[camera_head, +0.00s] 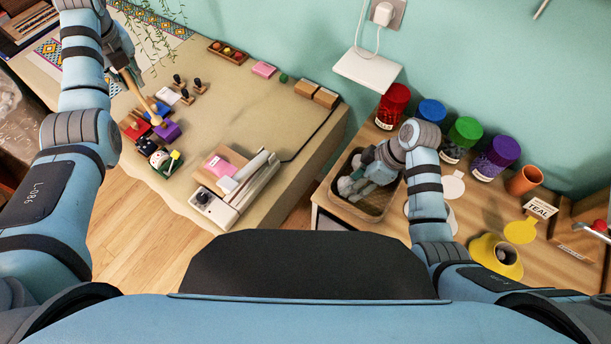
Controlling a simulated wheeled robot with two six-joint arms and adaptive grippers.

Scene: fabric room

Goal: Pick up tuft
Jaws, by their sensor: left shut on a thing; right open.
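A brown tray (374,208) stands on the wooden table at the right, with pale grey fluffy tufts (346,186) in its left part. My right gripper (364,178) reaches down over the tray, open, its fingers at or just above the tufts. The fingers and wrist hide part of the tray, and I cannot tell whether they touch a tuft. My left gripper (127,68) is at the upper left, shut on a wooden stick-like tool (136,88). The tool slants down over the cloth-covered table toward the coloured blocks.
Jars with red (393,105), blue, green and purple contents line the back of the right table. A white wall shelf (367,70) is behind. The cloth-covered table (255,115) has clear room in its middle.

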